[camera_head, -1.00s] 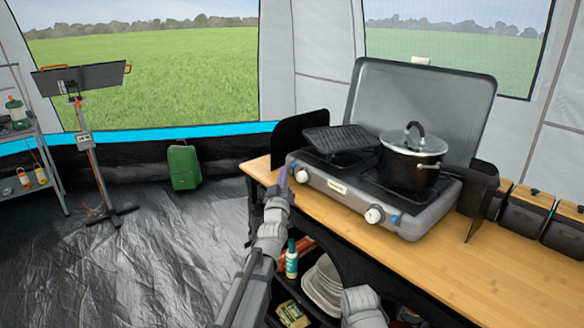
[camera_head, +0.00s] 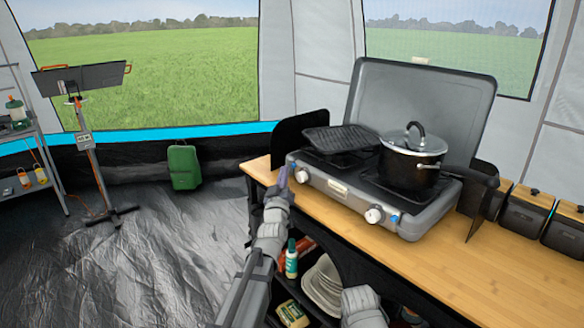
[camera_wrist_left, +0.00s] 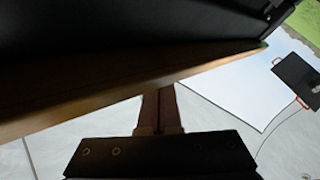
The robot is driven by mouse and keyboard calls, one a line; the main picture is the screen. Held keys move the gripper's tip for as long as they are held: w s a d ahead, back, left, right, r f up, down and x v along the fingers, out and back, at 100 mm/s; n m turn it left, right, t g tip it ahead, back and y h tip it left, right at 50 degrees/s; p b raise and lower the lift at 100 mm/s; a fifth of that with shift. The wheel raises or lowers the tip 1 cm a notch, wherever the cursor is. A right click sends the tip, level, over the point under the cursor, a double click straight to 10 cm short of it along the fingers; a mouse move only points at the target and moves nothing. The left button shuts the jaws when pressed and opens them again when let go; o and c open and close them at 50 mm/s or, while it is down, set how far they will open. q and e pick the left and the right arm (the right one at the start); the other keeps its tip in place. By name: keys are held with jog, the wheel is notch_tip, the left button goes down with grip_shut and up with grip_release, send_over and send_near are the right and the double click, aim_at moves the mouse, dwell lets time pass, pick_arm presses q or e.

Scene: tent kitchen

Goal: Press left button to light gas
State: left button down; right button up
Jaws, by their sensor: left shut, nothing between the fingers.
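The grey camping stove (camera_head: 340,190) stands on the wooden table with its lid raised. Its front panel has a left knob (camera_head: 302,174), a right knob (camera_head: 375,215) and a blue right button (camera_head: 394,219). The left button lies at the left end of the panel, close behind my fingertips, and I cannot make it out clearly. My left gripper (camera_head: 284,177) is shut and empty, with its tips at the stove's left front corner. I cannot tell whether they touch it. The left wrist view shows its shut fingers (camera_wrist_left: 160,107) by the table edge.
A lidded pot (camera_head: 412,160) sits on the right burner and a black griddle (camera_head: 342,138) on the left. The wooden table (camera_head: 480,255) is bare at front right. Shelves below hold white bowls (camera_head: 323,285) and a bottle (camera_head: 291,258). Dark boxes (camera_head: 525,212) stand at right.

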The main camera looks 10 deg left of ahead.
pick_arm(q)
jog(key=shift+w+d, duration=0.3)
jog(key=shift+w, duration=0.05)
jog(key=shift+w+d, duration=0.25)
jog(key=shift+w, duration=0.1)
dwell(0.9)
jog(key=shift+s, duration=0.1)
jog(key=shift+s+a, duration=0.5)
jog(key=shift+s, duration=0.1)
jog(key=shift+s+a, duration=0.8)
jog(key=shift+s, duration=0.2)
jog(key=shift+s+a, duration=0.75)
jog(key=shift+s, duration=0.25)
